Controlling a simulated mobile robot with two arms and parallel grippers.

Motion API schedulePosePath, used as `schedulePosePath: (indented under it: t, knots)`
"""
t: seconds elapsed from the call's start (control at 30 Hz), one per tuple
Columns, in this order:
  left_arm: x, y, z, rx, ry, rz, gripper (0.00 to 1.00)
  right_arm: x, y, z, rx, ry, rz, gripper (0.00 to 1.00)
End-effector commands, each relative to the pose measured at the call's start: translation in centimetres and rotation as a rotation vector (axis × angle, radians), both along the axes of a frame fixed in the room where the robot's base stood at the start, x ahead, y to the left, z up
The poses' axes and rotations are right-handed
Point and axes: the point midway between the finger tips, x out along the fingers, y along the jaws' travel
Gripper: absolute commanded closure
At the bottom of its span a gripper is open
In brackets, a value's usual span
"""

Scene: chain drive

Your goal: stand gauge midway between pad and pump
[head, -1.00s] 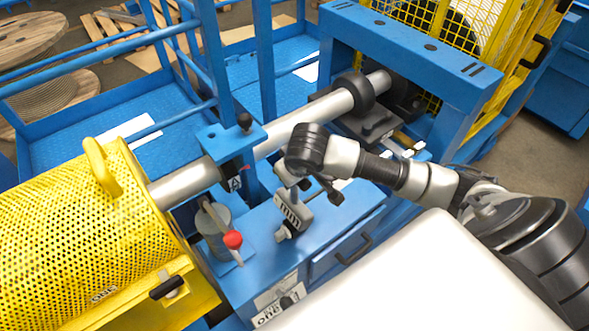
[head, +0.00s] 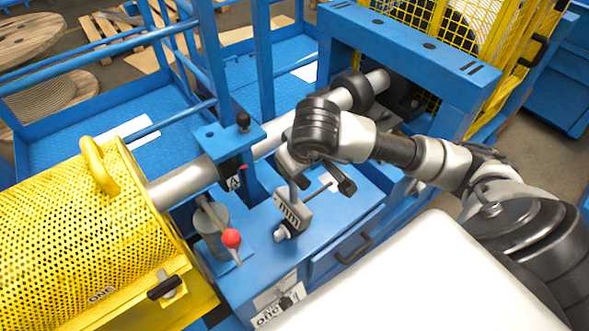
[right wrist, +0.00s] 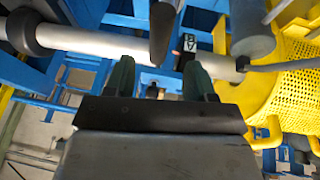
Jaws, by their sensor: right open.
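A gauge (head: 293,211) with a pale "mm" face stands on the blue bench top, with its upper stem close below my right gripper. The pump (head: 213,240), a grey cylinder with a red-knobbed lever, stands to its left; a grey cylinder (right wrist: 251,28) in the right wrist view looks like the pump. I cannot make out the pad for certain. My right gripper (head: 318,174) is open above the bench, right of the gauge's top; its two green fingers (right wrist: 160,85) are apart in the right wrist view with nothing clearly between them. My left gripper is out of view.
A long grey shaft (head: 183,186) runs behind the bench, from the yellow perforated guard (head: 60,225) to the blue frame (head: 425,52). A blue bracket (head: 228,138) with a black knob straddles the shaft. The bench (head: 335,222) has bare room right of the gauge.

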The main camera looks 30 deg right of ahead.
Motion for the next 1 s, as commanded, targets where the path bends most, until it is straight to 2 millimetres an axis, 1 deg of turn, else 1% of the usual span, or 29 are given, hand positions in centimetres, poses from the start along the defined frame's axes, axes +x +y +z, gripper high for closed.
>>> schedulePosePath:
  t: [0.03, 0.13, 0.2, 0.33, 0.9, 0.97, 1.0]
  knots:
    - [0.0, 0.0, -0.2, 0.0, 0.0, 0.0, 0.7, -0.3, 0.1, 1.0, -0.001, -0.007, 0.001, 0.45]
    - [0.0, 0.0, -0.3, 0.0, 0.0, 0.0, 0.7, -1.0, 0.2, 2.6, 0.0, -0.005, 0.001, 0.45]
    - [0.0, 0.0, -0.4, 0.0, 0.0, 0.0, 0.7, -1.4, 0.3, 3.4, 0.0, -0.004, 0.001, 0.45]
    - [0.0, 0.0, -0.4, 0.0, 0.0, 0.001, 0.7, -1.8, 0.4, 4.3, 0.0, -0.001, -0.001, 0.45]
    - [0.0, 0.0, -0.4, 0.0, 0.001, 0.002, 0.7, -1.9, 0.4, 4.4, 0.001, 0.001, -0.001, 0.45]
    - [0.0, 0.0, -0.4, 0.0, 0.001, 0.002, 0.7, -2.0, 0.8, 4.3, 0.022, 0.004, 0.001, 0.45]
    - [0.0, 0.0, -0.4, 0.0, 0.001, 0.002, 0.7, -2.1, 1.4, 4.0, 0.057, 0.009, 0.005, 0.45]
